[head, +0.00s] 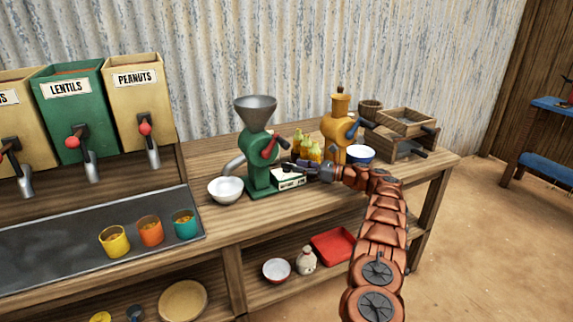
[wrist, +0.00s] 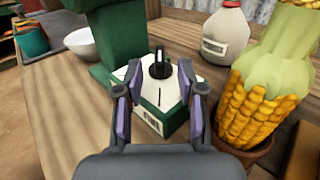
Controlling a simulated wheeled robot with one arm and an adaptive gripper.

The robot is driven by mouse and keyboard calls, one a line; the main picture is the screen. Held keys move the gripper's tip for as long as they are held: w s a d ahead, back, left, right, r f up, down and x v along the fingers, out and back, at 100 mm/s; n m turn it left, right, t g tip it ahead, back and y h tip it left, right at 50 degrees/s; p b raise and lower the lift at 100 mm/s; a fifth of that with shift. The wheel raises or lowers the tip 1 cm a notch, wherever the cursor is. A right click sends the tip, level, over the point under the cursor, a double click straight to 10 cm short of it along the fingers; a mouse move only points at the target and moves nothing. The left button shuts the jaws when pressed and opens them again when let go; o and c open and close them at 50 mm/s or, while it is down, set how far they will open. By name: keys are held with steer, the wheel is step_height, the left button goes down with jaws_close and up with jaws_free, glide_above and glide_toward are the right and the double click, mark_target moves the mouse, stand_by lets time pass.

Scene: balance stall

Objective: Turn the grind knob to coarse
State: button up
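The grind knob (wrist: 159,66) is black with a white pointer line and sits on a white dial plate (wrist: 146,102) at the foot of the green grinder (head: 259,160). Its pointer runs roughly up the picture in the wrist view. My gripper (wrist: 160,80) is open, one finger on each side of the knob. I cannot tell whether the fingers touch it. In the head view my gripper (head: 299,166) is low beside the grinder's base, and the knob is hidden there.
An orange mill (head: 338,128) stands right.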

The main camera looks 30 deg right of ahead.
mark_target(287, 164)
steer(key=x, duration=0.5)
steer(key=shift+w+a+p, duration=0.25)
steer(key=shift+w+p, duration=0.05)
steer(key=shift+p, duration=0.1)
steer(key=shift+c, duration=0.2)
jaws_close()
